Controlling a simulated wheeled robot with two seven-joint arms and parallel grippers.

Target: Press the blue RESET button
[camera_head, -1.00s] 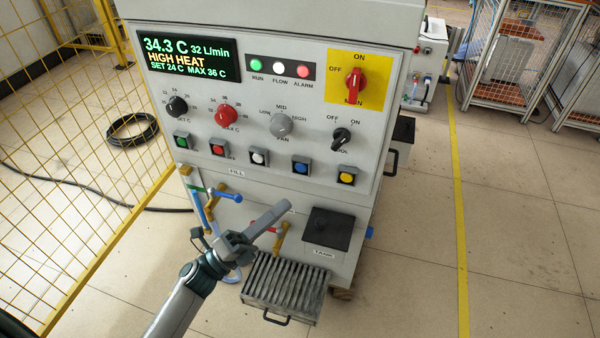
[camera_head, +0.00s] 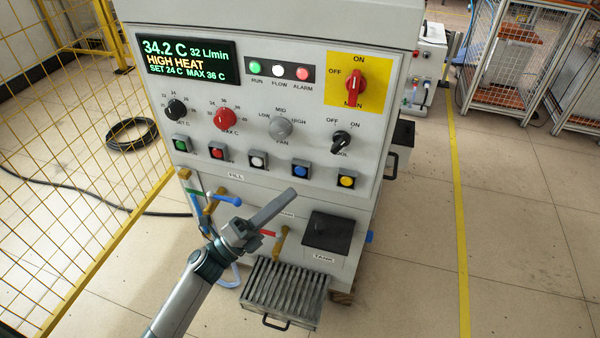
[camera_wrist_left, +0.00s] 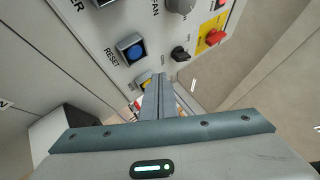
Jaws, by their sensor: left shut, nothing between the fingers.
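The blue RESET button (camera_head: 301,171) sits in a dark square frame in the button row of the panel, between the white button (camera_head: 258,160) and the yellow button (camera_head: 347,181). In the left wrist view the blue button (camera_wrist_left: 135,52) shows beside its RESET label, up and left of the fingers. My left gripper (camera_head: 291,193) is shut and empty, below the blue button in the head view and apart from it. In the left wrist view the gripper (camera_wrist_left: 157,80) covers part of the yellow button (camera_wrist_left: 143,79). My right gripper is not in view.
The display (camera_head: 190,61) reads 34.2 C and HIGH HEAT. The red main switch (camera_head: 355,86) and a cooling knob (camera_head: 341,143) are above the buttons. A red-handled valve (camera_head: 279,240), a tank lid (camera_head: 328,232) and a slatted tray (camera_head: 284,294) lie below. Yellow fencing stands left.

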